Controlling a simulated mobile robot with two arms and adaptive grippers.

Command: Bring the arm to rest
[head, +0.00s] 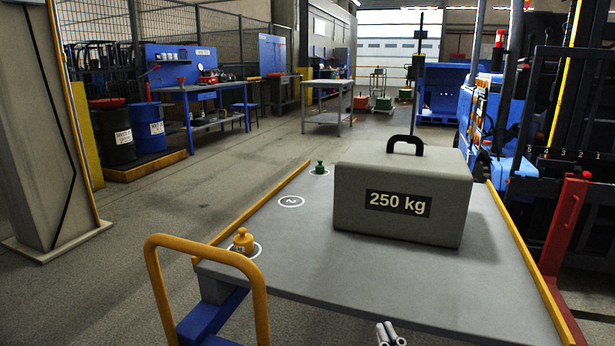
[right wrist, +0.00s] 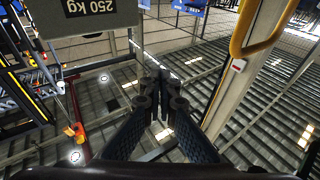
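My right gripper (head: 390,334) shows only as small grey tips at the bottom edge of the head view, in front of the cart's near edge. In the right wrist view my right gripper (right wrist: 160,88) has its two dark fingers drawn together at the tips, with nothing visible between them. A grey block marked 250 kg (head: 400,190), with a black handle on top, stands on the grey cart top (head: 330,270). The block appears upside down at the upper left of the right wrist view (right wrist: 95,22). My left gripper is not in view.
A yellow weight (head: 243,242) and a green weight (head: 320,168) stand on the cart's left side, with an empty marked circle (head: 291,201) between them. A yellow handle (head: 205,242) rises at the near left. A red post (head: 563,225) stands at right. The floor at left is open.

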